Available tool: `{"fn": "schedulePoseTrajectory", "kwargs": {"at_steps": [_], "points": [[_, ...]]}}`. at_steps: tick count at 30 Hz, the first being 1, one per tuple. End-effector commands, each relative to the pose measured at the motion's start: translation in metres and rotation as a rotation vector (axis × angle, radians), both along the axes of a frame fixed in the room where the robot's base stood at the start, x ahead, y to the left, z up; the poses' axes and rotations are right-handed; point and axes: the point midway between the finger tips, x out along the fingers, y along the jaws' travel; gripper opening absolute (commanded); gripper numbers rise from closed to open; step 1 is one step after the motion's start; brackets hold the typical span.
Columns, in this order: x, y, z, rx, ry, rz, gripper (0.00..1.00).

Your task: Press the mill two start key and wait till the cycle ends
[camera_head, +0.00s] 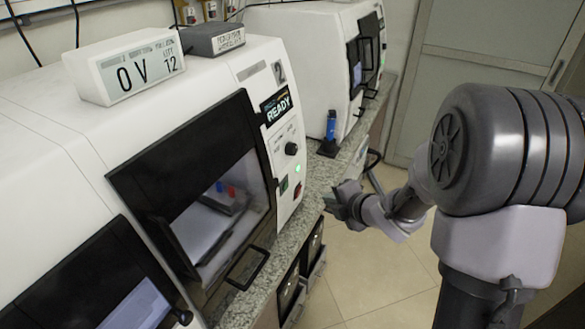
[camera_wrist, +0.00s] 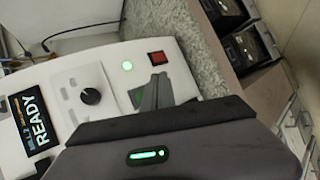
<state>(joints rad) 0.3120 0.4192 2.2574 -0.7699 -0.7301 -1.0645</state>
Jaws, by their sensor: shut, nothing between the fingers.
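Mill two (camera_head: 262,70) is the white machine marked 2, and its display (camera_head: 277,105) reads READY. Its panel has a black knob (camera_head: 291,149), a lit green lamp (camera_head: 297,168), a green key (camera_head: 284,186) and a red key (camera_head: 297,190). In the wrist view the display (camera_wrist: 33,118), knob (camera_wrist: 91,96), green lamp (camera_wrist: 127,66) and red key (camera_wrist: 158,58) show. My gripper (camera_head: 331,201) is shut and empty, to the right of the panel in the head view. In the wrist view its fingers (camera_wrist: 154,93) overlap the panel beside the red key and mostly hide the green key. Contact cannot be told.
Mill two's dark window (camera_head: 205,205) is closed, with a handle (camera_head: 248,268) low on it. A blue-topped tool (camera_head: 330,132) stands on the granite counter (camera_head: 312,195). Another white machine (camera_head: 310,45) stands behind. The tiled floor (camera_head: 375,275) is clear.

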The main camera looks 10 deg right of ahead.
Motion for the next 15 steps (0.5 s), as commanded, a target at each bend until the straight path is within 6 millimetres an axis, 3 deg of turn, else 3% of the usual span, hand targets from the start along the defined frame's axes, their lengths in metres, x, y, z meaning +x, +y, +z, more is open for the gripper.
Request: {"fn": "schedulePoseTrajectory", "kwargs": {"at_steps": [11, 15], "points": [[0.001, 0.003, -0.002, -0.005, -0.006, 0.016, 0.0], [0.009, 0.014, -0.003, -0.005, -0.006, 0.018, 0.0]]}}
